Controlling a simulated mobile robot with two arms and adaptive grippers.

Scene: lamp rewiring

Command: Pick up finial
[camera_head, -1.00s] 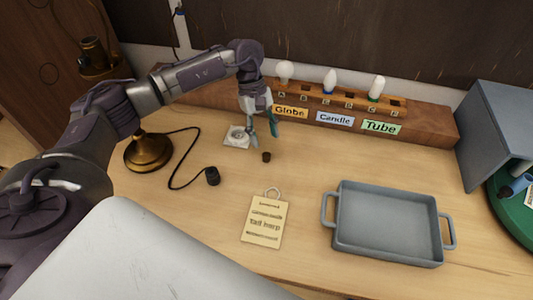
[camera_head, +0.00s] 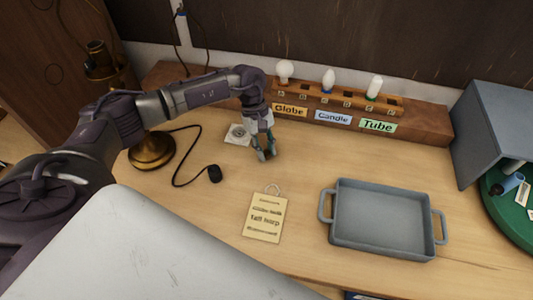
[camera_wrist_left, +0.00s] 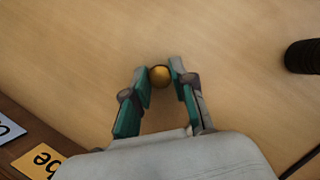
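The finial is a small golden ball (camera_wrist_left: 159,76), seen in the left wrist view between the two fingertips. My left gripper (camera_wrist_left: 160,78) has its fingers close on both sides of the ball, with no clear gap between them and it. In the head view my left gripper (camera_head: 267,153) points down at the tabletop, in front of the bulb stand, and the finial is hidden by the fingers. The ball appears at or very near the table surface. My right gripper is not in view.
The bulb stand (camera_head: 428,125) with three bulbs is behind the gripper. A small white plate (camera_head: 238,134) is just left, and a dark cord end (camera_head: 215,174) lies nearby. A paper tag (camera_head: 265,218) and a grey tray (camera_head: 385,248) lie in front. Wood between them is clear.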

